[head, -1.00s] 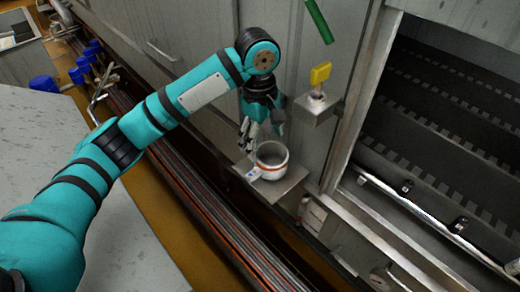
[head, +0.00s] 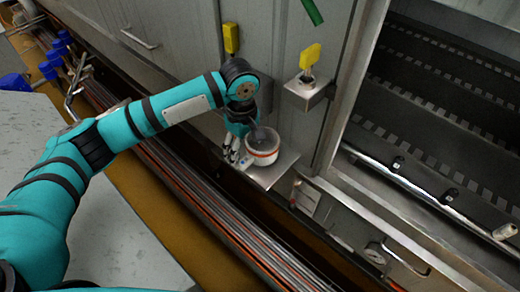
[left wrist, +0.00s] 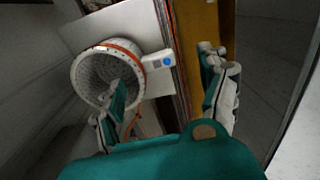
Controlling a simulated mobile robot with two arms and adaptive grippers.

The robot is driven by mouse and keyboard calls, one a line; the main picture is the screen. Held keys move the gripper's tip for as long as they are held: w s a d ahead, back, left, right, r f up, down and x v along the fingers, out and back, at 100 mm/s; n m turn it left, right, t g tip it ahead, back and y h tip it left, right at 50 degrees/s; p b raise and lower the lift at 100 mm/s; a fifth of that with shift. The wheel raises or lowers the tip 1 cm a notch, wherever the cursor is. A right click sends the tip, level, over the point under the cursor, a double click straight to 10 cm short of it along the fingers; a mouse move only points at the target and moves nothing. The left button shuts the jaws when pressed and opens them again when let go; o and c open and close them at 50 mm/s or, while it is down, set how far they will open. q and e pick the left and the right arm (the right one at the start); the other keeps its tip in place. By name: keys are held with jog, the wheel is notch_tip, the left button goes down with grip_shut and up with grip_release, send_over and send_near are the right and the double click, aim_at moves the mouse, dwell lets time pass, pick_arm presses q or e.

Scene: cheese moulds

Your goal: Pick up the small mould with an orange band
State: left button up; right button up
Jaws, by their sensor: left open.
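The small mould (head: 264,156), a white perforated cup with an orange band, stands on a small metal shelf (head: 284,166). My left gripper (head: 238,147) is open, low beside the mould's left side. In the left wrist view my left gripper (left wrist: 165,82) has its fingers spread; one overlaps the mould's mouth and the other is clear to the right. I cannot tell whether that finger is inside the mould. My right gripper is not in view.
A white tag with a blue dot (left wrist: 164,62) sits at the mould's side. A bracket with a yellow-topped piece (head: 309,57) is on the wall above right. Pipes (head: 190,190) run below the shelf. A dark opening with racks (head: 440,100) lies right.

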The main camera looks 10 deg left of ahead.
aim_at(246, 159)
pick_arm(q)
jog(key=shift+w+f+p, duration=0.15)
jog(key=shift+f, duration=1.2)
jog(key=shift+w+f+p, duration=0.1)
jog(key=shift+f+p, duration=0.05)
jog(key=shift+f, duration=1.2)
jog(key=c, duration=1.2)
jog(key=shift+c, duration=0.6)
jog(key=shift+r, duration=0.2)
